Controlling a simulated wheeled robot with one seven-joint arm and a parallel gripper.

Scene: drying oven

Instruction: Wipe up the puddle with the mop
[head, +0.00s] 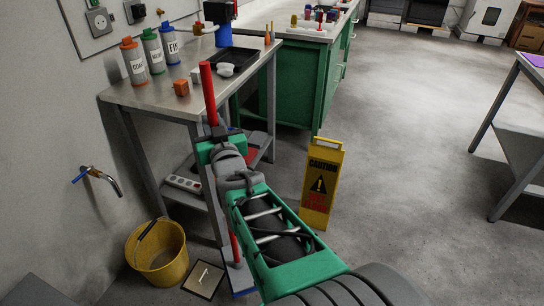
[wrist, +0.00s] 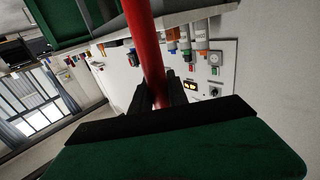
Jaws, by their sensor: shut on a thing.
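The mop's red handle (head: 208,92) stands nearly upright in front of the metal table. Its lower part shows beneath my arm, ending in a flat grey-blue head (head: 238,279) near the floor. My gripper (head: 220,135) is shut around the handle. In the wrist view, the dark fingers of my gripper (wrist: 160,95) close on the red handle (wrist: 145,45). I cannot tell whether the mop head touches the floor. My arm hides part of the handle and floor. I cannot make out a puddle in either view.
A yellow caution sign (head: 321,185) stands right of my arm. A yellow bucket (head: 157,265) sits under the wall tap (head: 100,178). A framed floor plate (head: 204,279) lies beside the mop head. The metal table (head: 150,95) is close behind. Open floor lies to the right.

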